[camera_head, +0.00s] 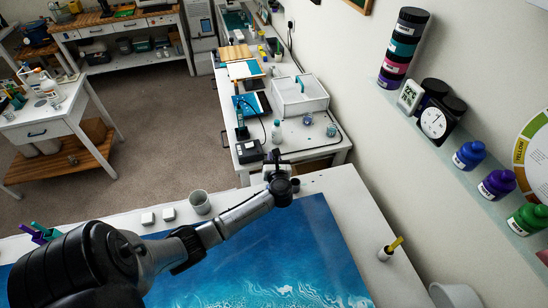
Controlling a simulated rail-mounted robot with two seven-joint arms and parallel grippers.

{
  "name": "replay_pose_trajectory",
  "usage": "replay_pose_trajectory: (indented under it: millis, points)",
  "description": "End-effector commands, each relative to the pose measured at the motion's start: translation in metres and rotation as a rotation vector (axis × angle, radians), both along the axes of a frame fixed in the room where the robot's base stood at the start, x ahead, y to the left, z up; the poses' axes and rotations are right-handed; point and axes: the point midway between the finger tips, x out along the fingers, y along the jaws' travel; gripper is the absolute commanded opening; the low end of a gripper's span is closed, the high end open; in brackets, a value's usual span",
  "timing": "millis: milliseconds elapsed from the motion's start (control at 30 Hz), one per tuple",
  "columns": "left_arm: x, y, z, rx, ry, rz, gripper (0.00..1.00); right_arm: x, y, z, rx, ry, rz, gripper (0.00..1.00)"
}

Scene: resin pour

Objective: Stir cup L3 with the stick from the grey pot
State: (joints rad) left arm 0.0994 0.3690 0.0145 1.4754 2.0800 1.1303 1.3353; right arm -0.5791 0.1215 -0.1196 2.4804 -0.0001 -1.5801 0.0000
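My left arm comes in from the lower left and reaches over the blue resin panel. Its gripper (276,160) is at the table's far edge, small and seen from behind; I cannot tell whether its fingers are open or hold anything. A grey pot-like container (199,203) stands on the table left of the arm; no stick shows above its rim. A small light holder (385,253) with a yellow-topped tool stands at the right. Cup L3 cannot be picked out; no label with that name is readable. My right gripper is not in view.
The blue panel (318,245) covers much of the white table. Two small white blocks (157,217) lie near its far edge. A holder with purple and green tools (42,236) is at the left. A wall shelf (455,160) with bottles runs along the right. A side bench (300,140) stands behind.

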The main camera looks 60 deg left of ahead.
Motion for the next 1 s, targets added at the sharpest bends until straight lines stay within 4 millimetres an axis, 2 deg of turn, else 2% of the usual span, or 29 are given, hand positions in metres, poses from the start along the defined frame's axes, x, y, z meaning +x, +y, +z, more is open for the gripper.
replay_pose_trajectory:
  millis: [600, 1000]
  points:
    - [0.011, 0.003, -0.047, 0.001, 0.000, -0.001, 0.00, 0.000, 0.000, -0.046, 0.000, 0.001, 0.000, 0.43]
    - [0.003, 0.000, -0.081, -0.002, 0.000, -0.001, 0.00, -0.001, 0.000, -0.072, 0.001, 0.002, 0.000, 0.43]
